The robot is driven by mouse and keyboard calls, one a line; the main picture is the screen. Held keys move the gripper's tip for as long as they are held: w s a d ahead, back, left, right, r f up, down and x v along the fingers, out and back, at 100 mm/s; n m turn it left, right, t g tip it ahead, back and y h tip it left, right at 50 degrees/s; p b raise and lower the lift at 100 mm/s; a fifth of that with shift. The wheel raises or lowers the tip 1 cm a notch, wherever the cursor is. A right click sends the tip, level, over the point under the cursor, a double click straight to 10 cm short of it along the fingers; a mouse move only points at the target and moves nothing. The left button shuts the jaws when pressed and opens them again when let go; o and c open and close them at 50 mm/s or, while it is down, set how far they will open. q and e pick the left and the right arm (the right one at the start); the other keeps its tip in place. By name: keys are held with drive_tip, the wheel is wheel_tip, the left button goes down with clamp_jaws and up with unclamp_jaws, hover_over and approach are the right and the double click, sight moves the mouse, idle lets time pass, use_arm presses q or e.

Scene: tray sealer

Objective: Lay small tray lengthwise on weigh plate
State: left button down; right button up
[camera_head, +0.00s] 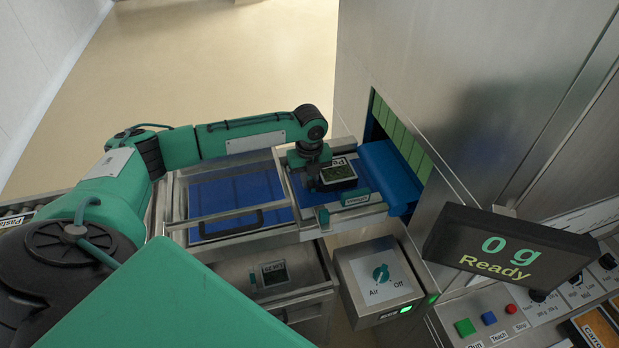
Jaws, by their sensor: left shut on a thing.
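The small tray (338,173) is a black tray with green contents and a white label along its far edge. My left gripper (318,178) reaches in from the left, points down and is shut on the tray's left side. The tray is over a narrow blue plate in a metal frame (303,206), which appears to be the weigh plate. I cannot tell whether the tray touches it. The gripper hides part of the tray and plate. My right gripper is out of view.
A blue belt (388,172) leads right into the steel machine (450,85) through a green strip curtain (400,135). A wider blue bed (238,198) with a black handle lies left. The display (507,248) reads "0 g Ready". An Air knob box (381,282) stands in front.

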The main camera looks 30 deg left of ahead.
use_arm(q)
drive_tip(key=c, duration=1.4)
unclamp_jaws()
drive_tip(key=shift+o, duration=0.2)
drive_tip(key=shift+r, duration=0.4)
wheel_tip(320, 180, up, 11)
drive_tip(key=b, duration=0.3)
drive_tip(key=shift+r, duration=0.2)
